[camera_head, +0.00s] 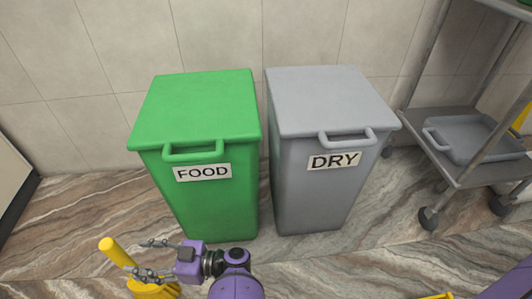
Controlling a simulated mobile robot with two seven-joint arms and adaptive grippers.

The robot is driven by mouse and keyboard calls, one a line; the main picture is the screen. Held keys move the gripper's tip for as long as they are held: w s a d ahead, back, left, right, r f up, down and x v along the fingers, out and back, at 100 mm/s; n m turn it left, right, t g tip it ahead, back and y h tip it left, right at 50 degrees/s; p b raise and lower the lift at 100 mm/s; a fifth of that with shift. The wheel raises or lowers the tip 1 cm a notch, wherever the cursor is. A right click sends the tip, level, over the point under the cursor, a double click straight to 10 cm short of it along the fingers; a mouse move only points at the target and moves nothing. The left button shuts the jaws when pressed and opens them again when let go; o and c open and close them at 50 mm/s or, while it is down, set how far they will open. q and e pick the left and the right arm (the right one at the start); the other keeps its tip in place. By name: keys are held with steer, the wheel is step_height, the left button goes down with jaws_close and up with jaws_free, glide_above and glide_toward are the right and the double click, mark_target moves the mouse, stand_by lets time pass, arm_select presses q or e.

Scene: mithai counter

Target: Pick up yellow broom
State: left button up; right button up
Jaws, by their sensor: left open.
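The yellow broom (117,252) shows at the bottom left, with its handle end pointing up and left and a wider yellow part below, cut off by the frame's lower edge. My left gripper (138,257) is open, its two fingers pointing left toward the handle. The lower finger overlaps the broom in the picture; I cannot tell whether it touches. My right gripper is not in view.
A green FOOD bin (210,205) and a grey DRY bin (312,200) stand against the tiled wall. A metal cart (470,176) with a grey tray (470,140) is at right. Marbled floor lies clear left of the green bin. A yellow piece (440,296) shows at the bottom edge.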

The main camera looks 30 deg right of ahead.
mark_target(124, 255)
arm_select(q)
steer(key=shift+x, duration=1.25)
steer(key=b+x, duration=0.1)
steer(key=x, duration=0.4)
steer(key=shift+w+a, duration=0.1)
steer(key=shift+w, duration=0.1)
steer(key=shift+r, duration=0.1)
steer(key=c, duration=1.1)
steer(key=shift+c, duration=0.7)
steer(key=shift+r, duration=0.1)
